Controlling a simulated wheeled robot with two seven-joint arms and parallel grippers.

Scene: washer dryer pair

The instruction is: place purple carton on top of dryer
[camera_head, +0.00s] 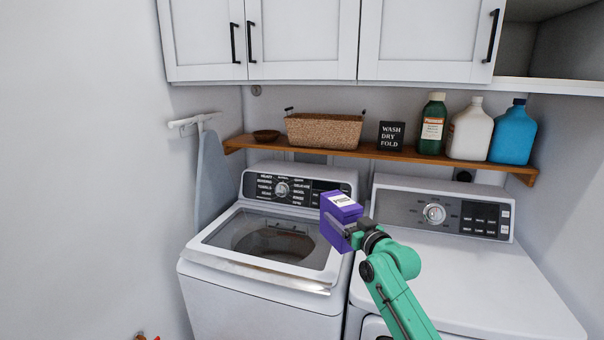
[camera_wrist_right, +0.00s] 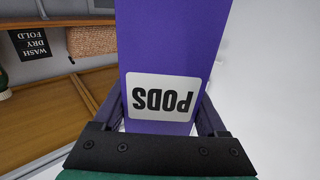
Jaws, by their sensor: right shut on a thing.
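The purple carton (camera_head: 341,206) has a white label and is held up in the head view, in front of the gap between washer and dryer. My right gripper (camera_head: 340,229) is shut on it. In the right wrist view the purple carton (camera_wrist_right: 170,45) fills the middle between the fingers, its "PODS" label upside down. The dryer (camera_head: 480,275) is the white machine on the right, with a flat, bare top and a control panel at its back. My green right arm crosses in front of its left part. My left gripper is not in view.
The washer (camera_head: 210,272) with a glass lid stands at left. A wooden shelf (camera_head: 370,151) above holds a wicker basket (camera_head: 324,131), a small bowl, a black sign (camera_head: 391,136) and several bottles. White cabinets (camera_head: 300,40) hang above. An ironing board (camera_head: 210,175) leans at left.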

